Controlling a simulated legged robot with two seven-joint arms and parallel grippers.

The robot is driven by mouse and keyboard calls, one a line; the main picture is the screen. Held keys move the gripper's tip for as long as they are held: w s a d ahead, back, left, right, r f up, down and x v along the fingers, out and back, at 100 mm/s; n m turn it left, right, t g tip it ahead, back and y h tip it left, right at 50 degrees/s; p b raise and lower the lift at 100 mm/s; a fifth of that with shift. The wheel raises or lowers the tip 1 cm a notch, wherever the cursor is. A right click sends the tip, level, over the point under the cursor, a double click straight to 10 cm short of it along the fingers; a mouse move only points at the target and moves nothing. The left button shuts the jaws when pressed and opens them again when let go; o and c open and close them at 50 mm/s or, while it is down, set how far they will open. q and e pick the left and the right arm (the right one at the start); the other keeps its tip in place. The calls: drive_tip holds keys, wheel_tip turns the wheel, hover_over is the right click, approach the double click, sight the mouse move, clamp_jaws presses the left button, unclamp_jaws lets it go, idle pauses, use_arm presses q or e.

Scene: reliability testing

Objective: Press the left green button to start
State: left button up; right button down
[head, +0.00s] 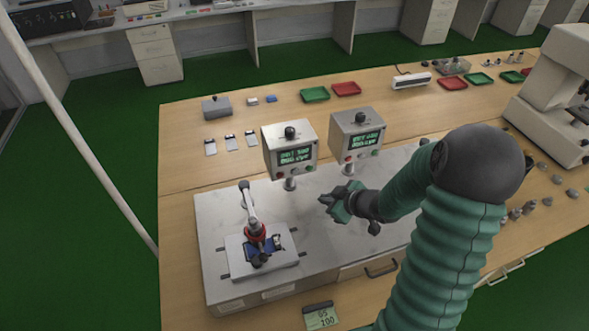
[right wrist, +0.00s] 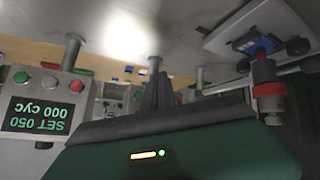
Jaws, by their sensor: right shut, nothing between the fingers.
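The left control box (head: 290,150) is pale grey and stands on a post, with a dark knob on top and a lit display. Its green button (head: 310,168) is at the lower right of its face. My right gripper (head: 328,204) is shut and empty, below and right of this box, apart from it and pointing left. In the right wrist view the scene is upside down. A large display box (right wrist: 40,115) there has a green button (right wrist: 22,77), a white one and a red one; I cannot tell which box it is. My left gripper is not in view.
A second control box (head: 357,140) stands to the right. A test rig with a red collar (head: 255,229) over a blue device stands front left on the grey bench plate (head: 215,210). Trays (head: 315,94) lie behind; a microscope (head: 548,100) stands far right.

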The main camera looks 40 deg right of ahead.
sight(310, 169)
drive_tip(key=shift+d, duration=0.1)
drive_tip(key=w+d+p, duration=0.1)
drive_tip(key=w+d, duration=0.1)
drive_tip(key=w, duration=0.6)
drive_tip(key=shift+w+d+p, duration=0.15)
drive_tip(key=shift+d+p, duration=0.15)
drive_tip(key=shift+p, duration=0.05)
idle(0.4)
idle(1.3)
drive_tip(key=shift+w+d+r+p, duration=0.1)
drive_tip(key=shift+w+p, duration=0.25)
drive_tip(key=shift+p, duration=0.1)
